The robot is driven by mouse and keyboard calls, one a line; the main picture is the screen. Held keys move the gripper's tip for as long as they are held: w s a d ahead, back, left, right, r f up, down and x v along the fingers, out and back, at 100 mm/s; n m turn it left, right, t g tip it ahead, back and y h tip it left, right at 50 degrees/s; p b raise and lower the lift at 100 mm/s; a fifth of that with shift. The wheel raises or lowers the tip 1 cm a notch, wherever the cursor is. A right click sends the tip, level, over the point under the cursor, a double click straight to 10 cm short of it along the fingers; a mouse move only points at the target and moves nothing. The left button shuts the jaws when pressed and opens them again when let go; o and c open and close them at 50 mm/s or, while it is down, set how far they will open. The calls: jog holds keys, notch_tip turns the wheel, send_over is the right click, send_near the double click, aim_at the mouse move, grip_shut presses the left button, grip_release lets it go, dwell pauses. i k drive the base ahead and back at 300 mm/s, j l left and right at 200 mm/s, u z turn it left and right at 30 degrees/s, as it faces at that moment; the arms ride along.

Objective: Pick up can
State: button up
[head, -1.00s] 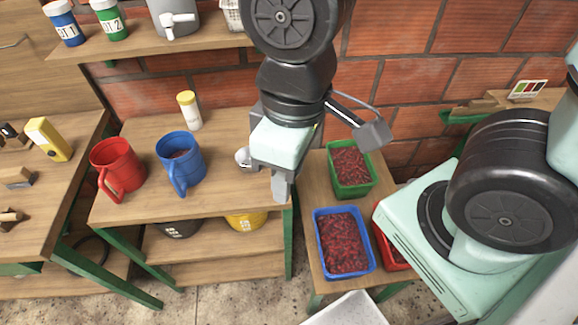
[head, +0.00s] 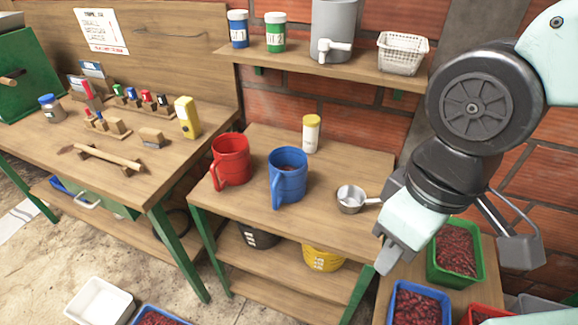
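A red can-like jug (head: 231,160) with a handle stands upright on the middle wooden table in the head view. A blue jug (head: 289,178) of the same kind stands to its right, with something dark inside. I cannot tell which vessel is the can. My gripper (head: 387,260) is at the right, beyond the table's right edge in the picture, apart from both jugs. Its fingers are seen side-on, so their opening is unclear. No object shows in it.
A metal scoop (head: 351,198) lies between the blue jug and my gripper. A yellow-lidded bottle (head: 311,133) stands behind. A shelf (head: 330,68) with containers overhangs the table's back. A green crate (head: 453,252) and blue crate (head: 418,303) of red fruit are at right. Tools lie on the left bench (head: 95,140).

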aim_at(288, 166)
jog(key=k+j+z, duration=0.1)
jog(key=j, duration=0.25)
jog(key=k+j+z, duration=0.1)
jog(key=j, duration=0.25)
jog(key=k+j+z, duration=0.1)
jog(key=j+z, duration=0.2)
jog(key=j, duration=0.8)
jog(key=i+j+z, duration=0.15)
jog(key=j, duration=0.25)
jog(key=i+j+z, duration=0.1)
jog(key=i+j, duration=0.25)
